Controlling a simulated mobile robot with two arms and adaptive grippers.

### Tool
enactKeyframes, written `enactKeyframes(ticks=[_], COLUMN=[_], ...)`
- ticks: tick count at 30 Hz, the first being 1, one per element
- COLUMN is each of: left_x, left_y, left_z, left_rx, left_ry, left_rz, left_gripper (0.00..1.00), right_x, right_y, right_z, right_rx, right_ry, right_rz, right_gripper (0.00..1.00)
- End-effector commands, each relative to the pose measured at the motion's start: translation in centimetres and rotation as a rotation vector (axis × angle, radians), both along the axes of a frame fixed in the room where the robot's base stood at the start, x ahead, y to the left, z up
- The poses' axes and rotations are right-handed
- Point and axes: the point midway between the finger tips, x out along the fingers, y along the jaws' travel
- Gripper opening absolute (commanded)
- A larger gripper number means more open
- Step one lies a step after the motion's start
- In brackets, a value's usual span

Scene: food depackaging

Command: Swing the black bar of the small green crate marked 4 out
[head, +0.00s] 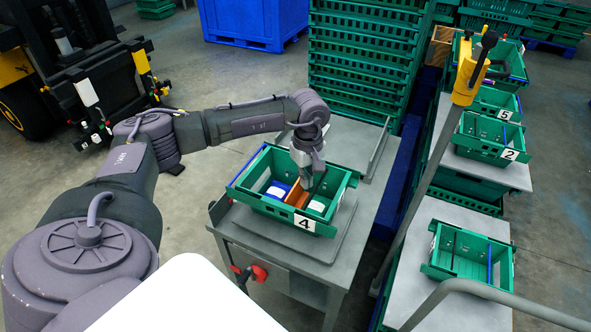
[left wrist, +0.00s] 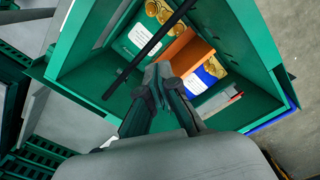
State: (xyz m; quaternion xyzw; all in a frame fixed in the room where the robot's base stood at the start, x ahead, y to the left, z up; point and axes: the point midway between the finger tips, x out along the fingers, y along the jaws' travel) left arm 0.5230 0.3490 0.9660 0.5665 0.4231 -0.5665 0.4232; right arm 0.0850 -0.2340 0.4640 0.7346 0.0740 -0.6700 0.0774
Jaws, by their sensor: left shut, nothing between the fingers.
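The small green crate marked 4 (head: 270,208) stands on the grey table in the head view. Its black bar (left wrist: 135,63) shows in the left wrist view as a thin rod slanting across the crate's opening. My left gripper (head: 306,186) points down over the crate's right part. In the left wrist view its fingers (left wrist: 157,72) are together and empty, beside the bar on the side toward the orange divider (left wrist: 183,53). I cannot tell whether they touch the bar. A blue bar (head: 247,166) lies along the crate's left edge. My right gripper is out of view.
Packs with white labels lie in the crate on both sides of the divider. A tall stack of green crates (head: 362,60) rises behind the table. A yellow-headed post (head: 468,75) and more small crates (head: 468,257) stand to the right.

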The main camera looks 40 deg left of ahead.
Motion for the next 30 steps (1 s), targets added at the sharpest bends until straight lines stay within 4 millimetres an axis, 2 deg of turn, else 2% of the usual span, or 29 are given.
enactKeyframes(ticks=[15,30], left_x=[0.0,0.0], left_y=[0.0,-0.1], left_z=[-2.3,-2.2], left_rx=[0.0,0.0], left_ry=[0.001,0.0], left_rz=[0.0,-0.001], left_gripper=[0.0,0.0], right_x=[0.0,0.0], right_y=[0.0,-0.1], right_z=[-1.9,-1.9], right_rx=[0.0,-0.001], right_ry=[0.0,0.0], right_rz=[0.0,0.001], right_gripper=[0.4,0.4])
